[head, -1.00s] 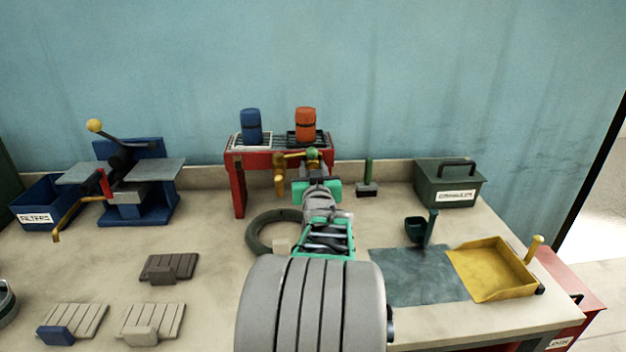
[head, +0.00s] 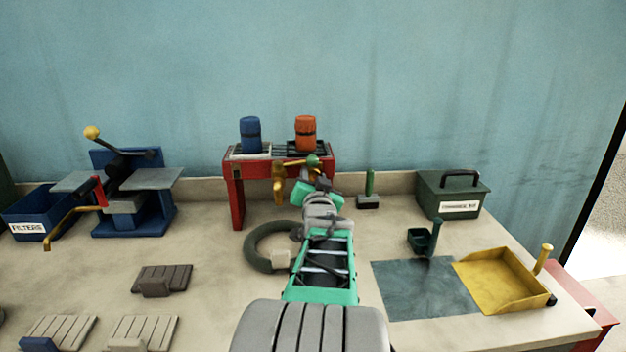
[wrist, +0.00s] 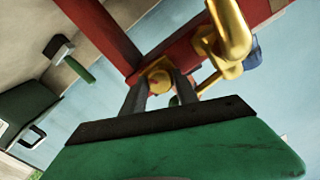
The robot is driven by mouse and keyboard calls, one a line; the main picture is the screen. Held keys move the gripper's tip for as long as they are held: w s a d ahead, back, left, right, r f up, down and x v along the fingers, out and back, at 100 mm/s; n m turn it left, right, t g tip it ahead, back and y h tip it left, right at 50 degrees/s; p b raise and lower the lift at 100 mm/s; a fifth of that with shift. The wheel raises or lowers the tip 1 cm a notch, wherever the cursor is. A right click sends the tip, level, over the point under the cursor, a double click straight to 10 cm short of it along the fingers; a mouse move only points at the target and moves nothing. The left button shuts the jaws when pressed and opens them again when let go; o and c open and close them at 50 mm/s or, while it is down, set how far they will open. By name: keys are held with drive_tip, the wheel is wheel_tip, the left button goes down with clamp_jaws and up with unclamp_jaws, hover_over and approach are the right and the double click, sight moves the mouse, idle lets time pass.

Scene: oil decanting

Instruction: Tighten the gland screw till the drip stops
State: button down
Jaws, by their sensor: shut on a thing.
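The brass tap (head: 279,183) is fixed to the front of the red stand (head: 236,200), and its spout hangs down. In the wrist view the brass tap (wrist: 231,45) shows at the upper right. A small round brass gland screw (wrist: 159,80) sits between the two grey fingers of my gripper (wrist: 161,88). My gripper is shut on it, tilted. In the head view my gripper (head: 318,181) reaches up to the right side of the tap and hides the screw. No drip can be made out.
A blue canister (head: 250,134) and an orange canister (head: 305,133) stand on top of the stand. A dark ring (head: 256,257) lies on the bench below it. A yellow tray (head: 495,279) is at the bench's right.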

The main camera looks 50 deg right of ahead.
drive_tip(key=c, duration=0.9)
unclamp_jaws()
drive_tip(key=shift+c, duration=0.2)
drive_tip(key=v, duration=0.7)
drive_tip(key=shift+s+a+b, duration=0.25)
drive_tip(key=shift+b, duration=0.05)
